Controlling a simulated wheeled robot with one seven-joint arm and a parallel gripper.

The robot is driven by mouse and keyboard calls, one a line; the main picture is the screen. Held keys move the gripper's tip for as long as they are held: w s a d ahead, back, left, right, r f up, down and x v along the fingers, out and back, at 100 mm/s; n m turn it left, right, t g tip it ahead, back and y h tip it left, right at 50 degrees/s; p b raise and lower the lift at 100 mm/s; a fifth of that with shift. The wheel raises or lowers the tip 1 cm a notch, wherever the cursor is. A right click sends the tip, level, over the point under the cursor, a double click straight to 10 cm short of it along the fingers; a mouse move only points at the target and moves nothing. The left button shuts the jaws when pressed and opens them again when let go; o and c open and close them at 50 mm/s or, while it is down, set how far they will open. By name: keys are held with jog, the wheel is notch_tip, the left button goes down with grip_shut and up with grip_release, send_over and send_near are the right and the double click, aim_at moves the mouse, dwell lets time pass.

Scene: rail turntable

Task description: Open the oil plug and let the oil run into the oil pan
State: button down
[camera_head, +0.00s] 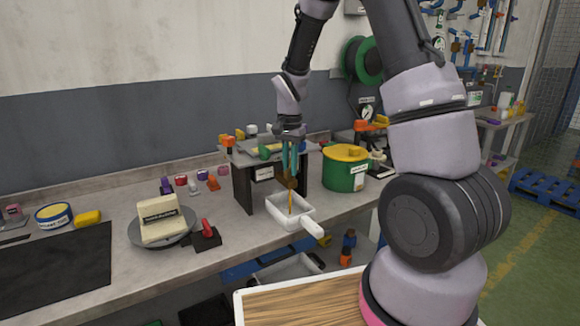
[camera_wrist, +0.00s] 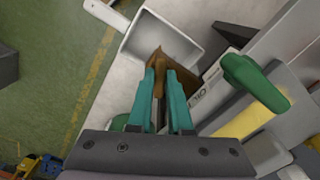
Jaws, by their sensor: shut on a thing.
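The white oil pan (camera_head: 313,229) sits on the bench in front of a dark raised stand, its handle towards the front right; it also shows in the wrist view (camera_wrist: 180,35). My gripper (camera_head: 289,172), with teal fingers, points down just above the pan at the stand's right front. It is shut on a brown piece (camera_head: 287,183), which looks like the oil plug; brown also shows at the fingertips in the wrist view (camera_wrist: 158,70). A thin amber streak (camera_head: 291,202) runs from below the brown piece down into the pan. The fingers hide part of the piece.
The dark stand (camera_head: 243,190) carries a green-handled item (camera_wrist: 250,80) close to my fingers. A green drum (camera_head: 343,178) with a yellow top stands right of it. A round dish with a cream block (camera_head: 160,220) and a red-handled item (camera_head: 207,236) stand left.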

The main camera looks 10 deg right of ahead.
jog(key=n, duration=0.5)
jog(key=shift+n, duration=2.6)
jog(key=c, duration=0.8)
grip_release()
jog(key=shift+c, duration=0.2)
notch_tip(320, 180, up, 11)
